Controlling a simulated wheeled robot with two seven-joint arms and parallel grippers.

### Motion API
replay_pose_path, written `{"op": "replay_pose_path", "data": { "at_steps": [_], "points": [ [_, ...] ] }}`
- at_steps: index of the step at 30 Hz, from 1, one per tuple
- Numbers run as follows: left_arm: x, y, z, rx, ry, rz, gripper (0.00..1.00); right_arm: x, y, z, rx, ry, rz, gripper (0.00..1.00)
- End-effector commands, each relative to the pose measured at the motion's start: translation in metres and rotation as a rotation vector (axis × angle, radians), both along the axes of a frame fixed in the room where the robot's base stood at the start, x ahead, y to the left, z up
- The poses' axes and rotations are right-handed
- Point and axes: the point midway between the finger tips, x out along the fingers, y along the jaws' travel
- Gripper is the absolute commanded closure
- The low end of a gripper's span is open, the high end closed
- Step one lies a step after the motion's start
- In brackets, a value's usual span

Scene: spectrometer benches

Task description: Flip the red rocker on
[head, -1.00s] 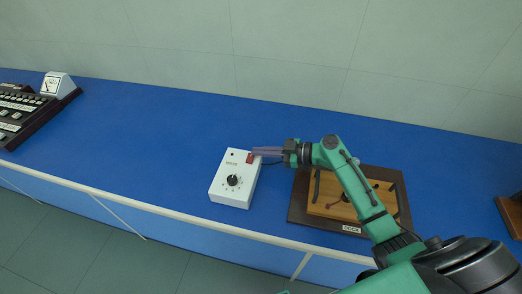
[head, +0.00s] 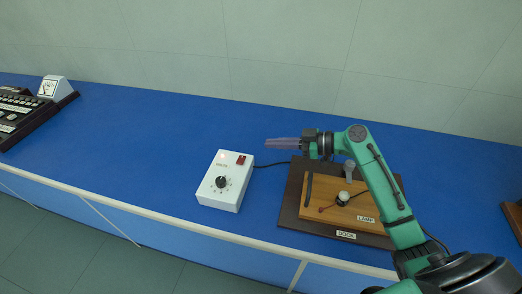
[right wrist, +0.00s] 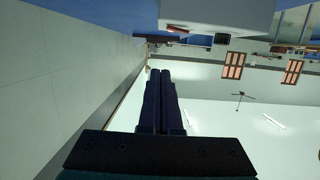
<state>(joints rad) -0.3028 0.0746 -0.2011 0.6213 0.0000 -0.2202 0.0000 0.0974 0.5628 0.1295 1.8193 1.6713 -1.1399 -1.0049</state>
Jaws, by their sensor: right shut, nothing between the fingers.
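The white control box (head: 216,194) stands on the blue bench, with a black dial (head: 221,182) on its face. The red rocker (head: 241,160) is at the box's upper right corner, unobstructed in the head view. In the right wrist view, the shut fingers (right wrist: 161,74) point toward the box (right wrist: 225,14), and a red edge of the rocker (right wrist: 177,29) shows. My left gripper is out of view.
A wooden board labelled LAMP (head: 350,208) sits on a dark DOCK base (head: 308,232) right of the box, under my right arm. A black cable (head: 272,164) runs from the box. A dark panel (head: 22,118) stands at far left. The bench between is clear.

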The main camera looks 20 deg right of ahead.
Motion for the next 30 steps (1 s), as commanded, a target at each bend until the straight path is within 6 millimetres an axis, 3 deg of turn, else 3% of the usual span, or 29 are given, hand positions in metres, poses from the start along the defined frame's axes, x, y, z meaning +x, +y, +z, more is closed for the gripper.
{"op": "replay_pose_path", "data": {
  "at_steps": [1, 7, 23, 26, 30],
  "points": [
    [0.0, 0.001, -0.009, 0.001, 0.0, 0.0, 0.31, -0.005, -0.009, -0.003, -0.001, 0.0, -0.001, 1.0],
    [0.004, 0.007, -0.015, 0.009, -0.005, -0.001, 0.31, -0.018, -0.03, 0.007, 0.001, 0.0, 0.001, 1.0],
    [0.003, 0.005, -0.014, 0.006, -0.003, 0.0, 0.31, -0.02, -0.032, 0.011, 0.001, 0.0, 0.001, 1.0],
    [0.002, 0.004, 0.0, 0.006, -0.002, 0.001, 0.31, -0.019, -0.033, 0.024, 0.001, -0.002, 0.001, 1.0],
    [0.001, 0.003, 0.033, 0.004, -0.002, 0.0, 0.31, -0.02, -0.033, 0.058, 0.0, -0.001, 0.001, 1.0]
  ]
}}
